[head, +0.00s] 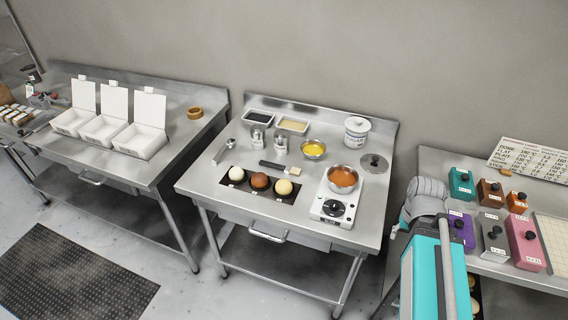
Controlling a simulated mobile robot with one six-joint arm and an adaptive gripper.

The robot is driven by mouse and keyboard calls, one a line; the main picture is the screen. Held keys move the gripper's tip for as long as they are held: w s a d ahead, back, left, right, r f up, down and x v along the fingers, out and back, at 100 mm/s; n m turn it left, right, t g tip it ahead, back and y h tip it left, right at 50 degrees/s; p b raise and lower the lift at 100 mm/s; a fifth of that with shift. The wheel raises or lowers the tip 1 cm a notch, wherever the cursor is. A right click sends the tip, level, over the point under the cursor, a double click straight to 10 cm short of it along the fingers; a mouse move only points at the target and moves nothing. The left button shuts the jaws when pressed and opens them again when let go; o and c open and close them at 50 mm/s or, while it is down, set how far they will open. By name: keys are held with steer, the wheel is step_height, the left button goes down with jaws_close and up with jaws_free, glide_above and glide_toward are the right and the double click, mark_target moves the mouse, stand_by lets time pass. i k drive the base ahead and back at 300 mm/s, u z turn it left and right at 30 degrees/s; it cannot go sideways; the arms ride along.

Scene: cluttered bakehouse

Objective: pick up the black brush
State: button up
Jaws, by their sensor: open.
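The black brush (273,166) lies on the middle steel table (215,180). Its dark handle points left and its pale bristle end is on the right. It lies just behind a dark tray (300,199) that holds a white, a brown and a cream ball. My gripper does not show; only parts of my arm are visible at the lower right, well to the right of the brush.
Behind the brush stand two metal tins (281,144) and a bowl of yellow liquid (313,148). A metal tool (223,151) lies to the left. White boxes (140,137) stand on the left table and coloured blocks (525,240) on the right one.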

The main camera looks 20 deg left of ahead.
mark_target(289, 169)
steer(key=i, duration=0.9)
steer(key=u, duration=0.05)
